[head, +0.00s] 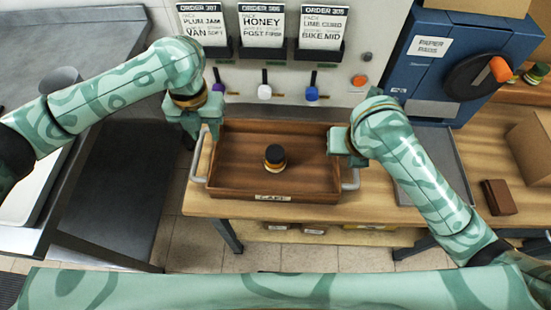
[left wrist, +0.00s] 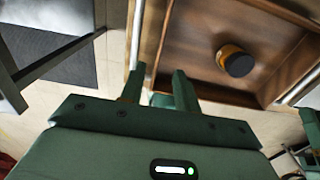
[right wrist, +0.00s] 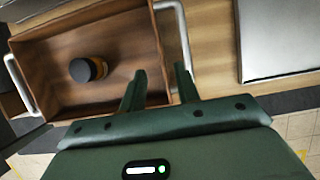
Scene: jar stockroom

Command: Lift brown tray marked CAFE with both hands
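The brown wooden tray (head: 235,177), labelled CAFE on its front, lies level on the wooden bench with a grey handle at each end. A small dark-lidded jar with an amber band (head: 275,158) stands inside it. My left gripper (left wrist: 158,85) is open near the left handle (head: 199,155); in its wrist view the fingers are apart, with the handle near the left finger. My right gripper (right wrist: 160,82) is open near the right handle (head: 352,180); in its wrist view the handle (right wrist: 182,40) runs down towards the right finger. Neither grips anything.
A grey plate (head: 430,165) lies right of the tray, with a brown block (head: 499,197) beyond it. A blue paper-bags machine (head: 432,60) stands behind at the right. Order cards (head: 262,27) hang on the back wall. A dark grey counter (head: 90,60) is at left.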

